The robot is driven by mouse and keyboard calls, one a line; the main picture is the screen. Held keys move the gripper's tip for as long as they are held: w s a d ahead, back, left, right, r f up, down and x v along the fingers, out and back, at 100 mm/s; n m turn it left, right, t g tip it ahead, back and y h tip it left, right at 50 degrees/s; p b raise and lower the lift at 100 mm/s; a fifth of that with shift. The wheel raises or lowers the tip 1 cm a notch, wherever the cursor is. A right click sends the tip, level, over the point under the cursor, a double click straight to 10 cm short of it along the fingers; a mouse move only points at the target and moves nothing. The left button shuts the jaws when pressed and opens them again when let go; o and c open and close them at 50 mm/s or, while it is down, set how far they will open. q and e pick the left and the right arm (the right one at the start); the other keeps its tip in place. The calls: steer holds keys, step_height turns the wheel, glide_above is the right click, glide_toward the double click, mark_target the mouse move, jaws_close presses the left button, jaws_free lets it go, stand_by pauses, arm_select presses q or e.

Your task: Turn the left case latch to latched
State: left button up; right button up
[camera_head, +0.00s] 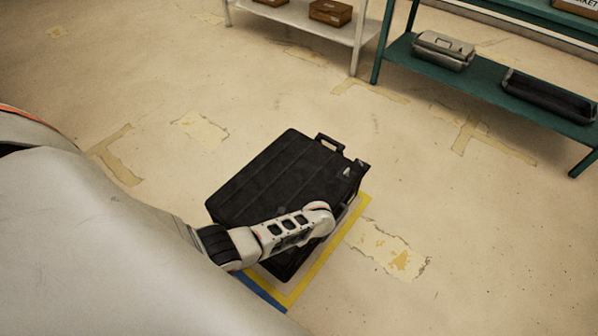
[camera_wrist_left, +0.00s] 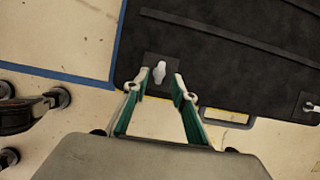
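A black case (camera_head: 285,175) lies on the floor; its ribbed lid (camera_wrist_left: 215,50) fills the upper right of the left wrist view. Near the lid's edge is a pale latch knob (camera_wrist_left: 159,72) on a dark plate, elongated across that edge. My left gripper (camera_wrist_left: 159,76) is open, with one green-and-white finger on each side of this knob; contact is unclear. In the head view my left wrist hides this latch and the fingers. A second pale latch (camera_wrist_left: 310,107) is at the right edge of the wrist view, and one pale latch (camera_head: 347,171) shows in the head view. My right gripper is not in view.
A carry handle (camera_wrist_left: 228,118) sticks out of the case between the latches. Blue and yellow tape (camera_head: 330,245) borders the case. A green shelf (camera_head: 480,85) with cases and a white shelf (camera_head: 300,20) with boxes stand behind. Floor around is mostly clear.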

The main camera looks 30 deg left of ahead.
arm_select(q)
steer(key=v, duration=0.8)
steer(key=shift+r, duration=0.3)
steer(key=shift+d, duration=0.1)
steer(key=s+d+r+n+t+h+p, duration=0.4)
steer(key=s+d+n+t+p, duration=0.1)
steer(key=s+n, duration=0.2)
steer(key=s+r+n+t+h+p, duration=0.1)
steer(key=s+r+n+t+p, duration=0.1)
steer(key=r, duration=0.6)
steer(key=s+d+r+n+t+h+p, duration=0.1)
steer(key=s+r+n+t+h+p, duration=0.1)
steer(key=s+r+n, duration=0.3)
step_height(320, 180, up, 3)
steer(key=shift+s+d+n+t, duration=0.25)
steer(key=shift+s+t, duration=0.35)
steer(key=shift+s, duration=0.45)
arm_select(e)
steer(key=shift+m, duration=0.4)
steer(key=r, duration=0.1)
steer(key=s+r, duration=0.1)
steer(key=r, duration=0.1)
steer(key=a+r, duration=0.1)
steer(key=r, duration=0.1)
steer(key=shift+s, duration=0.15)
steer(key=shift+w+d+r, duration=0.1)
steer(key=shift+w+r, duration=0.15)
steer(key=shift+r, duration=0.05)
